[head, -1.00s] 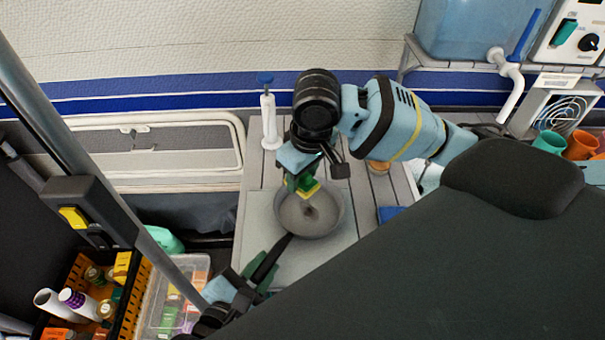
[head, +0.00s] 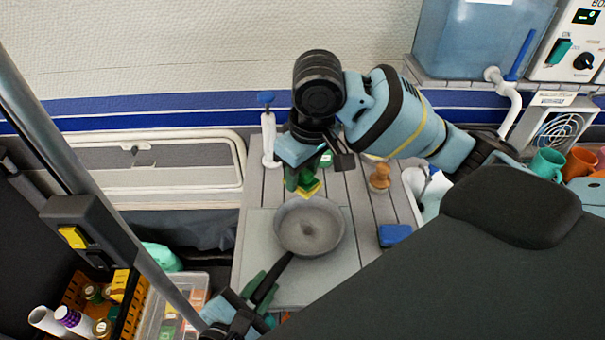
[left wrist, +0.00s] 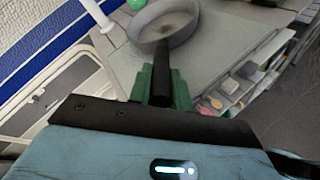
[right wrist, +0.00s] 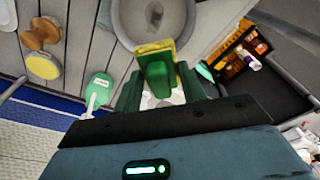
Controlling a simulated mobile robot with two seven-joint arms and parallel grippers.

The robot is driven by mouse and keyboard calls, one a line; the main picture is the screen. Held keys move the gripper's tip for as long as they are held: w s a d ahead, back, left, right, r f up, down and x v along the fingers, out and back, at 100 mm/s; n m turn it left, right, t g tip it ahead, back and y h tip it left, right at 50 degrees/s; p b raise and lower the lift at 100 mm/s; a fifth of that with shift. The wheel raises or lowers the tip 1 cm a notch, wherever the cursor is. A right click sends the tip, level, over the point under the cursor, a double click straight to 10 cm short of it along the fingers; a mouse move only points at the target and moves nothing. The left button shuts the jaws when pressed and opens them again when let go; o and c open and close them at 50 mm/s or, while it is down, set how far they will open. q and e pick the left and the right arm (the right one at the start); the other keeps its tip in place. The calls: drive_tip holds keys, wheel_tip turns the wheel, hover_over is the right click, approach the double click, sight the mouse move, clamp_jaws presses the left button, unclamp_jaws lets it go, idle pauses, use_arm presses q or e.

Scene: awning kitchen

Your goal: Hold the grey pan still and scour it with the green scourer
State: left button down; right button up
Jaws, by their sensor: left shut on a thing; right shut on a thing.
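The grey pan (head: 326,238) sits on a grey board on the counter, with a dark smudge on its inner floor. Its black handle points toward the lower left. My left gripper (head: 262,292) is shut on that handle; the left wrist view shows the handle (left wrist: 161,75) between the green fingers. My right gripper (head: 300,180) is shut on the scourer (head: 310,190), which shows a green and a yellow side. The scourer is at the pan's far rim, apart from the smudge. In the right wrist view the scourer (right wrist: 155,48) overlaps the pan's edge; contact cannot be told.
A wooden-handled brush (head: 379,178) and a blue block (head: 395,235) lie right of the pan. A white pump bottle (head: 270,140) stands behind, left of my right gripper. A clear box (head: 165,310) and orange crate (head: 75,290) stand at lower left.

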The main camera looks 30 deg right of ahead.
use_arm(q)
drive_tip(key=c, duration=1.2)
unclamp_jaws()
drive_tip(key=v, duration=1.2)
drive_tip(key=shift+w, duration=0.1)
